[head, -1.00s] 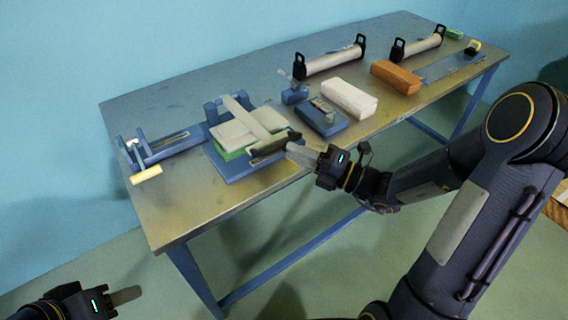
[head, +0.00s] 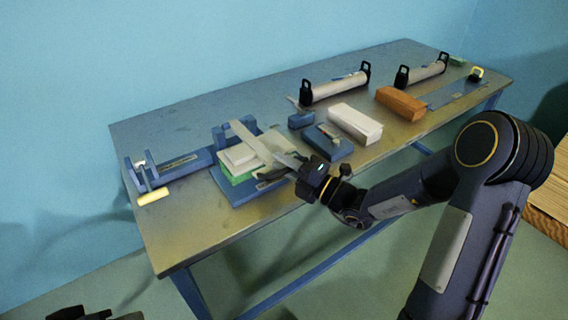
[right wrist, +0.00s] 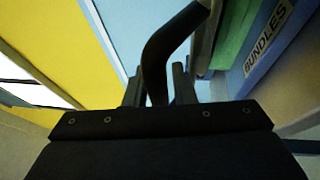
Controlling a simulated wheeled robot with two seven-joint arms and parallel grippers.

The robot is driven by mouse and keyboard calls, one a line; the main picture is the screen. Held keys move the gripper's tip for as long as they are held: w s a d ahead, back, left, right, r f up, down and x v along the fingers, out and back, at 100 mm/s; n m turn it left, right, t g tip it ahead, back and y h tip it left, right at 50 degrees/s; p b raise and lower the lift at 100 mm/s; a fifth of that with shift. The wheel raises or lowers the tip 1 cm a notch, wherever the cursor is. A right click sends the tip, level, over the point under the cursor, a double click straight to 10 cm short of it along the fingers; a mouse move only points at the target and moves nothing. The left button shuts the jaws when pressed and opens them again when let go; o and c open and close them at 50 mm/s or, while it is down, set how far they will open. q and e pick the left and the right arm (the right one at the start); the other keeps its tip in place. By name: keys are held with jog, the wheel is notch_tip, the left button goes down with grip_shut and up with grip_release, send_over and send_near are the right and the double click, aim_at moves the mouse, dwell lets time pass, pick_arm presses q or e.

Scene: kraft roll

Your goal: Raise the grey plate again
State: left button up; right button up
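The press stands at the near left of the table in the head view. On its blue base (head: 258,192) lie a green block and a pale stack (head: 238,156). The grey plate (head: 277,143) seems to sit tilted above the stack, partly hidden by a light bar (head: 247,138). A black handle (head: 274,173) is at its near edge. My right gripper (head: 296,163) is at this handle. In the right wrist view the curved black handle (right wrist: 157,65) passes between close-set fingers, which look shut on it. My left gripper (head: 125,316) barely shows at the bottom edge.
A blue fixture (head: 160,172) with a yellow bar (head: 153,196) is left of the press. To the right are a blue box (head: 328,141), a white block (head: 355,123), an orange block (head: 400,103) and two roll holders (head: 335,86). The table's back left is clear.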

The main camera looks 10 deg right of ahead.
jog(key=shift+c, duration=0.4)
grip_shut()
